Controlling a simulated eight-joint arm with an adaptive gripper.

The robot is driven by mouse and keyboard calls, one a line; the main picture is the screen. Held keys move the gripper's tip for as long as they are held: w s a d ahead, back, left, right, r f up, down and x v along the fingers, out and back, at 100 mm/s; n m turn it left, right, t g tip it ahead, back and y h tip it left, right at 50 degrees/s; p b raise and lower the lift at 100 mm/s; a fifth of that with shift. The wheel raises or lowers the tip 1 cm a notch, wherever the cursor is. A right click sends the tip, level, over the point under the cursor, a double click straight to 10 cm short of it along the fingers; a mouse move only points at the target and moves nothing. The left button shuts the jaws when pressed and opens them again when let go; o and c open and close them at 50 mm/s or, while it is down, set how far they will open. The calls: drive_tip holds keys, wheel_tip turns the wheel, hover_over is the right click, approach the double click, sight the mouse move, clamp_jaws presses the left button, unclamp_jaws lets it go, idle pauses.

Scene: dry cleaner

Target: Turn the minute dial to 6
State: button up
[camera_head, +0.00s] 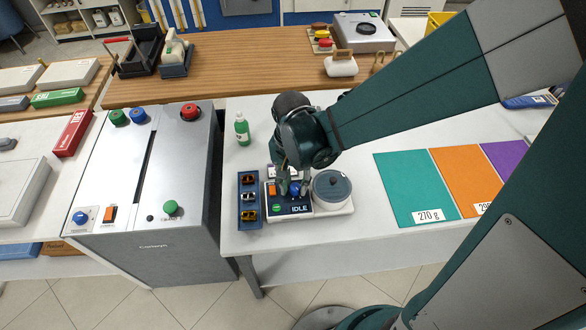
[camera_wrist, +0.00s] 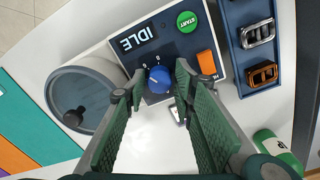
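In the head view, the box's front panel (camera_head: 290,213) shows beneath my gripper (camera_head: 292,183), which partly covers the blue dial. In the wrist view, the green fingers of my gripper (camera_wrist: 158,78) stand apart, one on each side of the dial, with visible gaps.
A lidded round pot (camera_head: 332,188) stands right of the dial. A blue tray (camera_head: 249,220) of small clips stands left, and a green bottle (camera_head: 242,129) stands behind. Coloured mats (camera_head: 415,180) lie farther right.

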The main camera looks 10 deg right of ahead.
sight(293, 186)
drive_tip(key=shift+r, duration=0.1)
wheel_tip(293, 186, up, 12)
drive_tip(key=shift+a, duration=0.2)
idle(1.0)
drive_tip(key=shift+w, duration=0.1)
drive_tip(key=shift+d, duration=0.1)
idle(0.4)
drive_tip(key=s+d+r+n+t, duration=0.2)
drive_tip(key=s+d+r+t, duration=0.1)
drive_tip(key=d, duration=0.4)
drive_tip(key=s+d+r+n+t, duration=0.3)
drive_tip(key=d+r+t, duration=0.1)
drive_tip(key=d, duration=0.4)
drive_tip(key=shift+s+d+r, duration=0.15)
drive_tip(key=shift+s+r, duration=0.2)
drive_tip(key=shift+r, duration=0.55)
idle(3.0)
